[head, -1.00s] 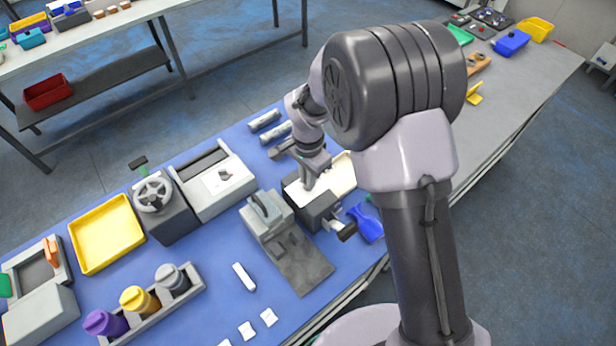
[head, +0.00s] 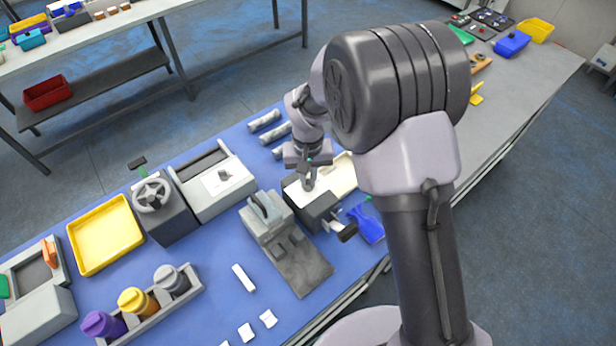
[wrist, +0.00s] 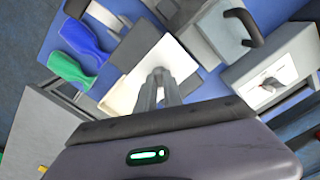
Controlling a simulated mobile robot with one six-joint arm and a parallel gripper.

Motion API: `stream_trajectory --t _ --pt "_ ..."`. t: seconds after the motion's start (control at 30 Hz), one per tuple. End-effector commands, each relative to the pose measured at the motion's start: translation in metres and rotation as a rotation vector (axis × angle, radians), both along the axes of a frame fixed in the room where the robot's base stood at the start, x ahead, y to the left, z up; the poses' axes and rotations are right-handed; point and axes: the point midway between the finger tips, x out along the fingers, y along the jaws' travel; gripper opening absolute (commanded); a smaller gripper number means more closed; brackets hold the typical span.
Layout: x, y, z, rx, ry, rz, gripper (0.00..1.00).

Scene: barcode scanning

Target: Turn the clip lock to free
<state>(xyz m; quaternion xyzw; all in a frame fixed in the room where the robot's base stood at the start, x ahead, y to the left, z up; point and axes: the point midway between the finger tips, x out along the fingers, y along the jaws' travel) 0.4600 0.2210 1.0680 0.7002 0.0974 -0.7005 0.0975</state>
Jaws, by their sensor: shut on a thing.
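My gripper (head: 308,186) points down at the white top (head: 295,193) of a dark grey box (head: 318,210) on the blue table. In the wrist view its fingers (wrist: 158,74) are close together over the white surface (wrist: 128,90). They are shut on a small part there, taken to be the clip lock. The fingers hide nearly all of that part, so its shape and its angle cannot be told. The dark box has a black knob on its front right side.
A grey device with a handle (head: 265,215) stands just left of the box. A blue-handled tool (head: 367,225) lies to the right, near the table edge. A pale box with a small dark lever (head: 213,183) and a yellow tray (head: 105,234) are farther left.

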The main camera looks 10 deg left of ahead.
Motion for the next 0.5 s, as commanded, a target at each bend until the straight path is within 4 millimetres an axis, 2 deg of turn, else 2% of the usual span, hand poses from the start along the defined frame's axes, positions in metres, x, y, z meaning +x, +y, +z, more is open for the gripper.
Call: stream_trajectory --t 0.5 --pt "0.0006 0.0003 0.0011 0.001 -0.002 0.419 0.00"
